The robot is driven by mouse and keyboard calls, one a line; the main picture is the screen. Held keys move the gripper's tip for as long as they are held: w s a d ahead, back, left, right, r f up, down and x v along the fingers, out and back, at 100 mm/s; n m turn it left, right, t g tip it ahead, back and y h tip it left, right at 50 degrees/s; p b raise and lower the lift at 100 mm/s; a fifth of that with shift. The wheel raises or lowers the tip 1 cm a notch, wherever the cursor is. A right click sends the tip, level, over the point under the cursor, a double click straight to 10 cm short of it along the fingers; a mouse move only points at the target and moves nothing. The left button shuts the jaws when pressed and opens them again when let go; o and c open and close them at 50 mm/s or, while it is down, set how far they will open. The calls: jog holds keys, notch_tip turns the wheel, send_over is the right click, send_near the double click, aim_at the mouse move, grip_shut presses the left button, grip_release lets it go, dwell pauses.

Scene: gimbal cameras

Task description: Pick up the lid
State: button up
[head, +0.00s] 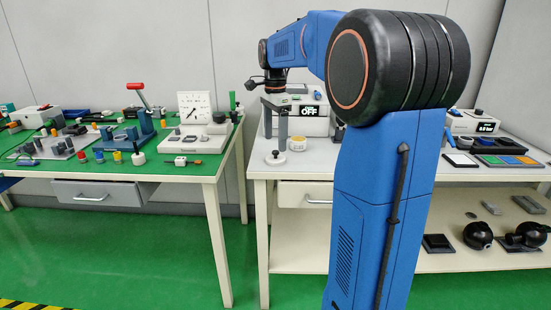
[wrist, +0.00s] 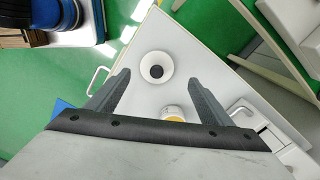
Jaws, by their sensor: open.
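The lid is a round white disc with a black knob in its middle. It lies on the white table near its front left corner in the head view (head: 275,159), and shows whole in the wrist view (wrist: 146,75). My gripper (head: 276,140) hangs pointing down above the lid, its fingers apart and empty. In the wrist view my gripper (wrist: 160,77) has one finger on each side of the lid, with the lid below and slightly beyond the fingertips. No contact with the lid is visible.
A small white jar with a yellow top (head: 297,143) stands just right of the lid; it also shows between the fingers in the wrist view (wrist: 173,114). A white device with a display (head: 308,118) stands behind. A green-topped table (head: 206,170) with many parts is at left.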

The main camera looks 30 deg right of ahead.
aim_at(276, 151)
jog(key=shift+s+f, duration=0.15)
jog(key=shift+f, duration=1.25)
jog(key=shift+s+f, duration=0.15)
jog(key=shift+f, duration=1.2)
jog(key=shift+c, duration=0.6)
jog(key=c, duration=1)
